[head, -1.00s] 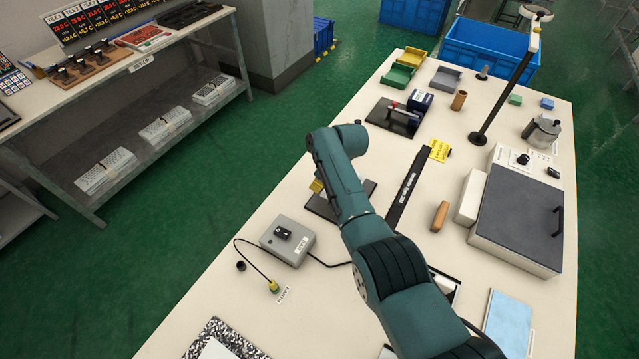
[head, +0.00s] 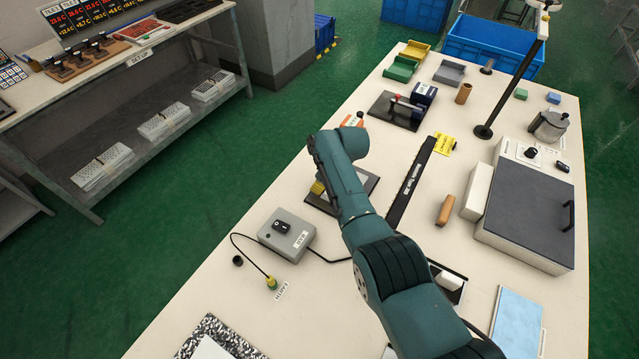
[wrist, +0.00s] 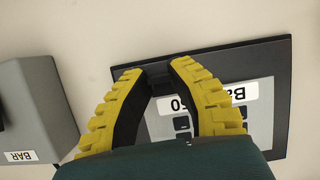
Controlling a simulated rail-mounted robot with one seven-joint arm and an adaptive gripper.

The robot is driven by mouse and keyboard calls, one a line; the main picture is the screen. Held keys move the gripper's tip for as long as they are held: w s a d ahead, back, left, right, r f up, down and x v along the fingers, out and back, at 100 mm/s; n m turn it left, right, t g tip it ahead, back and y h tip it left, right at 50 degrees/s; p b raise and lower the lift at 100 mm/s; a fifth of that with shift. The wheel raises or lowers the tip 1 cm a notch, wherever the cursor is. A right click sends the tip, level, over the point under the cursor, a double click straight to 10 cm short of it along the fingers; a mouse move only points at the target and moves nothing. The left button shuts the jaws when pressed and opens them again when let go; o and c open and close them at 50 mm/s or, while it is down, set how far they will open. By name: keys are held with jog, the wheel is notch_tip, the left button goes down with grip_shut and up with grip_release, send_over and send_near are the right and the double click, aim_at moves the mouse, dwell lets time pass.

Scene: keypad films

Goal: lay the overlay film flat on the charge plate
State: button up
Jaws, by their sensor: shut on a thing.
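The charge plate (head: 371,184) is a dark, flat, framed plate on the table, partly hidden by my arm in the head view. It also shows in the wrist view (wrist: 284,85) beneath my fingers. The overlay film (wrist: 259,128) is a grey sheet with dark key squares and a white label, seen over the plate and inside its dark border. My gripper (wrist: 163,76) has yellow fingers, nearly together and shut on the film at its dark edge. My fingers and palm hide part of the film. I cannot tell whether the film touches the plate all over.
A grey box (head: 287,234) with a BAR label and cable stands left of the plate. A long black bar (head: 411,184) lies to its right.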

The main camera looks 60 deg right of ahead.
jog(key=shift+f, duration=0.25)
jog(key=o, duration=0.8)
jog(key=shift+o, duration=0.2)
jog(key=shift+r, duration=0.15)
jog(key=v, duration=1.1)
jog(key=shift+s+r, duration=0.2)
jog(key=shift+r, duration=0.15)
